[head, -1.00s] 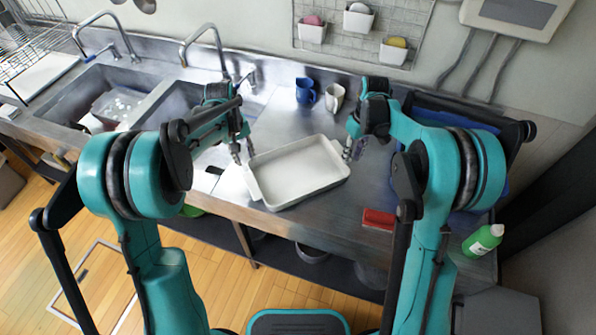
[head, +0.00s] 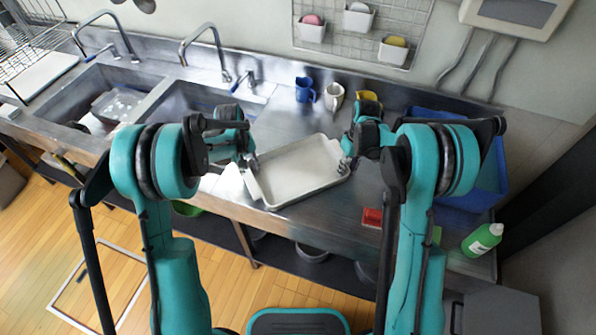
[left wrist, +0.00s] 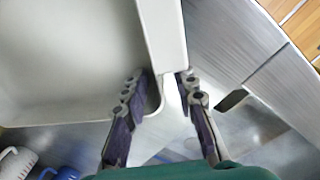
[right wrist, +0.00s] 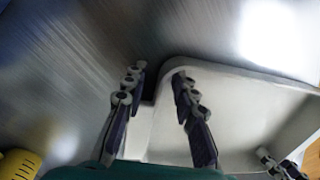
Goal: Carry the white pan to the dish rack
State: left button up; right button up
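The white pan (head: 292,172), a shallow rectangular tray with end handles, lies on the steel counter in the middle of the head view. My left gripper (head: 250,165) is at its left end. In the left wrist view the fingers (left wrist: 160,85) are apart, one inside the pan and one outside, astride the wall (left wrist: 165,40). My right gripper (head: 345,166) is at its right end. In the right wrist view its fingers (right wrist: 160,80) are apart astride the pan's wall (right wrist: 235,70). A wire dish rack (head: 28,48) stands at the far left.
Two sink basins (head: 120,98) with taps lie between rack and pan. A blue mug (head: 305,90), white mug (head: 334,96) and yellow cup (head: 368,97) stand behind the pan. A red sponge (head: 372,217), green bottle (head: 482,240) and blue crate (head: 480,195) are at the right.

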pick_arm(q)
grip_shut()
pick_arm(e)
grip_shut()
